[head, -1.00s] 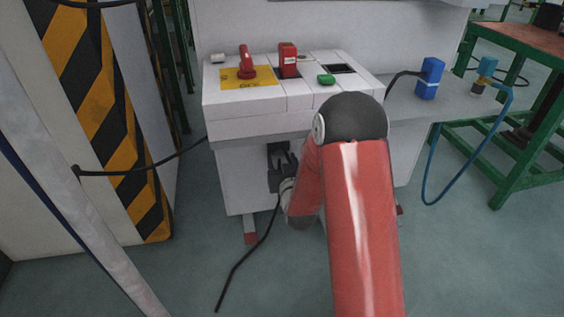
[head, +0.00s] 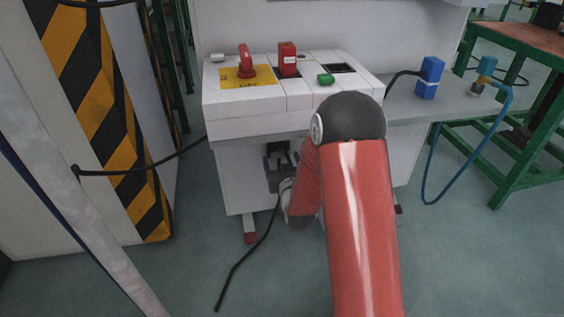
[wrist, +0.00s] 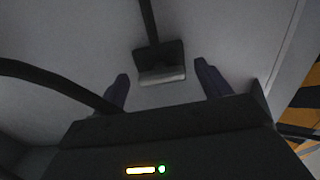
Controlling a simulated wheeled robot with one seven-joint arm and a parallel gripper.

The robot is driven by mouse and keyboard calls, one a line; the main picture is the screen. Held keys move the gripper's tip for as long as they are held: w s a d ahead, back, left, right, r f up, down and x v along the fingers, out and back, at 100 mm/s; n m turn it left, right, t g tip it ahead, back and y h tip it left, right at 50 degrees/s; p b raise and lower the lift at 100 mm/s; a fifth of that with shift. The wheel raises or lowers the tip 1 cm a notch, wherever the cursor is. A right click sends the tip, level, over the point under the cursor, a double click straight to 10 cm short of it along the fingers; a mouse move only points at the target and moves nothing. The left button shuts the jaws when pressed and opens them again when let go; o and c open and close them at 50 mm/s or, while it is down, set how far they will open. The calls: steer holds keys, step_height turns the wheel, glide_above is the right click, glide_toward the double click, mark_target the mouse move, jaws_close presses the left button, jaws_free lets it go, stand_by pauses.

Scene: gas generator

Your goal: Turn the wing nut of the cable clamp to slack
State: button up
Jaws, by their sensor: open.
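In the wrist view, a dark block with a paler lower face, apparently the cable clamp (wrist: 160,58), sits against a grey panel with a dark cable (wrist: 149,20) running up from it. I cannot make out the wing nut's wings clearly. My gripper (wrist: 162,70) is open, with one dark finger on each side of the block and visible gaps to both. In the head view, my gripper (head: 278,164) is a small dark shape under the overhang of the white console (head: 262,122), partly covered by my arm. The clamp cannot be told apart there.
A black cable (head: 247,256) hangs to the floor below my gripper; a dark cable (wrist: 58,80) also crosses the wrist view's left side. A striped cabinet (head: 110,110) stands left. A red lever (head: 246,62) and green button (head: 326,79) are on the console top.

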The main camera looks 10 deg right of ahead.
steer(key=s, duration=0.7)
steer(key=shift+s, duration=0.4)
steer(key=s+r+g, duration=0.6)
steer(key=r, duration=0.3)
steer(key=s+r+g, duration=0.3)
steer(key=s, duration=0.8)
steer(key=s+r+g, duration=0.3)
steer(key=s, duration=0.8)
step_height(320, 180, up, 13)
steer(key=p, duration=1.3)
steer(key=shift+s, duration=0.3)
